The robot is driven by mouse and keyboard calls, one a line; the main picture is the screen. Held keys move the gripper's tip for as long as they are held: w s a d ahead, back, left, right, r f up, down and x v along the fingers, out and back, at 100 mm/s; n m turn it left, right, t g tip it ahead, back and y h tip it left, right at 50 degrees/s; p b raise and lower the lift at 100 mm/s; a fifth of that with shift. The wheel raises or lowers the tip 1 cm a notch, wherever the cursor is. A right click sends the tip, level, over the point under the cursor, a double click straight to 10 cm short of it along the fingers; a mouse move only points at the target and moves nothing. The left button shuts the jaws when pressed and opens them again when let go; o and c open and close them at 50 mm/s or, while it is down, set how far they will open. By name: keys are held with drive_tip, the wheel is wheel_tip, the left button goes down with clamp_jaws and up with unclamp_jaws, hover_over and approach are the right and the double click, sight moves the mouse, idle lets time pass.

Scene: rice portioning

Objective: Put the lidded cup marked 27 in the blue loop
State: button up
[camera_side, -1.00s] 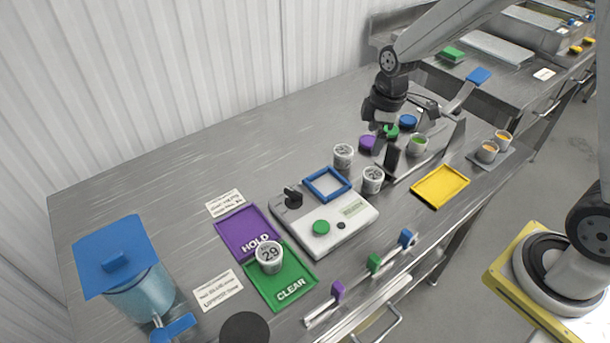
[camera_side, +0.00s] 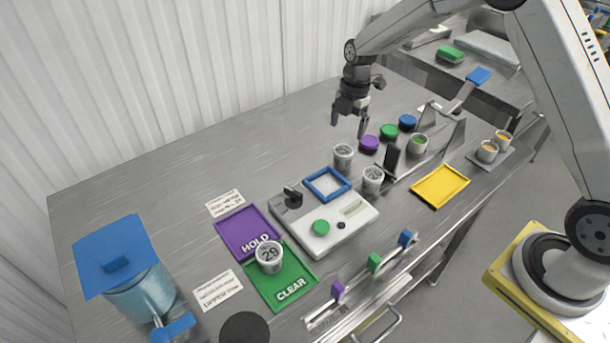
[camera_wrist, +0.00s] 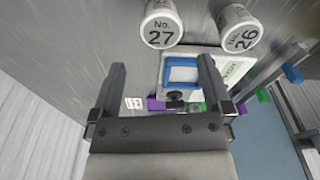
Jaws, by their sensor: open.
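The lidded cup marked 27 (camera_wrist: 161,24) is white with its number readable in the wrist view. In the side view it is the white cup (camera_side: 343,157) standing just behind the blue loop. The blue loop (camera_side: 327,184) is a square frame on the grey device; it also shows in the wrist view (camera_wrist: 182,62). Nothing is inside it. My gripper (camera_side: 349,126) is open and empty, above the table behind cup 27. In the wrist view the two fingers (camera_wrist: 160,72) are spread, with cup 27 beyond their tips.
Another white cup, marked 26 (camera_wrist: 236,28), stands right of cup 27 (camera_side: 372,181). A cup marked 29 (camera_side: 269,257) stands on the green CLEAR tray (camera_side: 289,289). Purple, green and blue discs (camera_side: 389,131) lie behind the cups. A yellow tray (camera_side: 441,187) is at right. The back left table is clear.

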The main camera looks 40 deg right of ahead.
sight(343, 150)
drive_tip(key=shift+f, duration=0.1)
drive_tip(key=shift+a+f, duration=0.2)
drive_tip(key=shift+f, duration=1)
drive_tip(key=shift+s+f, duration=0.1)
drive_tip(key=shift+s+a+f, duration=0.1)
drive_tip(key=shift+a+f, duration=0.05)
drive_tip(key=shift+f, duration=1.1)
drive_tip(key=shift+a+f, duration=0.15)
drive_tip(key=shift+f, duration=1.05)
drive_tip(key=c, duration=1.3)
drive_tip(key=shift+r, duration=0.1)
